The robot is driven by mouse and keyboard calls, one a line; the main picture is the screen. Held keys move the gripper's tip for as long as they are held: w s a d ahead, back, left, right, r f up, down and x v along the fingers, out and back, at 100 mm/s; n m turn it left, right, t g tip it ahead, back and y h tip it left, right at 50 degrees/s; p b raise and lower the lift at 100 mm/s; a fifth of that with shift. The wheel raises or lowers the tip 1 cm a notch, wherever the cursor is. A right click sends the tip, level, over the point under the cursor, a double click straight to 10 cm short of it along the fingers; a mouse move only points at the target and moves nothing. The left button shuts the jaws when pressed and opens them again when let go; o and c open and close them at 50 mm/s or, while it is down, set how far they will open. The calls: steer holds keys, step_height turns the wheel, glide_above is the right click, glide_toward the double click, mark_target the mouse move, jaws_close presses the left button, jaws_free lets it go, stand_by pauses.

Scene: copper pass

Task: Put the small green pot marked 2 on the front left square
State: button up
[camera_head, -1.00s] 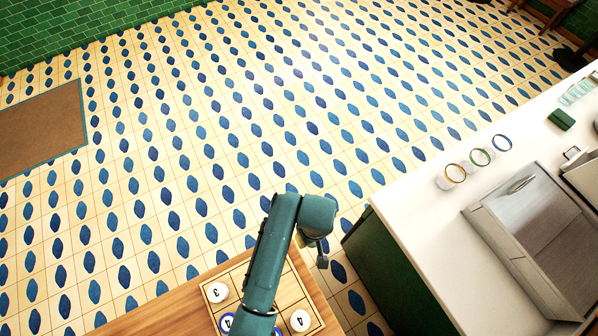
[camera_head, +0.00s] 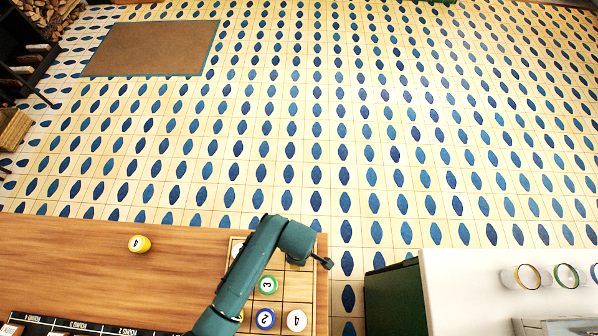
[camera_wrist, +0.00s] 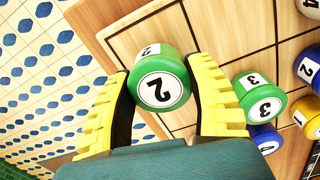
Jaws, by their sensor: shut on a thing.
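The small green pot marked 2 (camera_wrist: 161,85) is between the two yellow fingers of my gripper (camera_wrist: 165,100) in the wrist view. My gripper is shut on it, with its numbered face towards the camera. The wooden board of squares (camera_wrist: 130,38) lies behind the pot; the gap between them is unclear. In the head view the board (camera_head: 308,288) is at the table's right end, and my arm hides the held pot and part of the board. A green pot marked 3 (camera_head: 268,285), a blue pot marked 2 (camera_head: 264,319) and a white pot marked 4 (camera_head: 297,320) stand on it.
A yellow pot marked 4 (camera_head: 139,243) stands on the wooden table (camera_head: 70,260), left of the board. A dark printed strip (camera_head: 80,326) lies along the table's lower edge. A white counter (camera_head: 460,285) with glasses is at the right, beyond a floor gap.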

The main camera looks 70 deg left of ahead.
steer(key=shift+f, duration=0.7)
steer(key=shift+f, duration=0.1)
steer(key=o, duration=1.2)
step_height(320, 180, up, 12)
steer(key=shift+r+p, duration=0.15)
steer(key=shift+p, duration=0.3)
